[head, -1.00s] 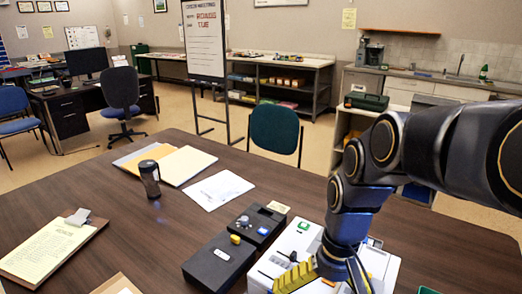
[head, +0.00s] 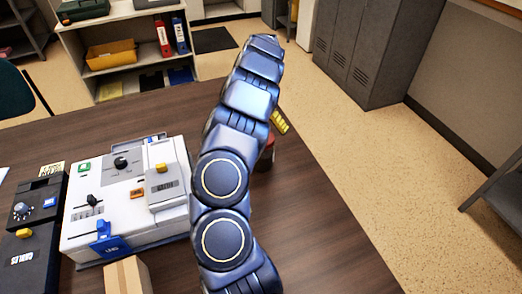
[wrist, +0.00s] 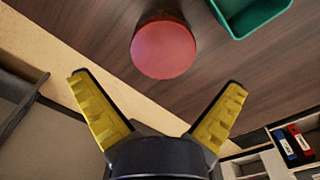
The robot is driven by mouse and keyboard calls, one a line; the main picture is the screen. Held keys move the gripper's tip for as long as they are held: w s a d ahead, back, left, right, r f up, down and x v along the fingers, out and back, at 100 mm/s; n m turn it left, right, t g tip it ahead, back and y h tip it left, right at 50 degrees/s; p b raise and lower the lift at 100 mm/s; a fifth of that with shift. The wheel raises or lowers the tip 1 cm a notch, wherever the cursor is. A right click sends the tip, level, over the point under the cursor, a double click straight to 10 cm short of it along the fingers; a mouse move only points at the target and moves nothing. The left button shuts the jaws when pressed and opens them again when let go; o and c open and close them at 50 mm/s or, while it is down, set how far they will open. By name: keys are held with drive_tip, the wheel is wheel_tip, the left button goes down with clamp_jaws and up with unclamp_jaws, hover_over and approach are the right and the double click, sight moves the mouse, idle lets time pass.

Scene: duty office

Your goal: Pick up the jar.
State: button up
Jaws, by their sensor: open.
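A jar with a round red lid (wrist: 164,48) stands on the brown table in the upper middle of the wrist view. In the head view the jar (head: 267,152) shows only as a small red part at my arm's right edge; the arm hides the rest. My gripper (wrist: 158,82) is open and empty, its yellow fingers spread wide. In the wrist view the lid lies beyond and between the fingertips, apart from them. In the head view one yellow finger of my gripper (head: 279,122) shows beside the arm, close to the jar.
A green tray (wrist: 252,14) lies near the jar in the wrist view. A white device (head: 125,195), a black box (head: 35,225) and a cardboard box (head: 127,275) are left of my arm. The table's right part (head: 320,235) is clear. Grey lockers (head: 370,45) stand beyond.

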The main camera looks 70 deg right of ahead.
wheel_tip(320, 180, down, 7)
drive_tip(key=shift+w+a+r, duration=0.1)
drive_tip(key=shift+w, duration=0.05)
drive_tip(key=c, duration=0.9)
drive_tip(key=shift+c, duration=0.2)
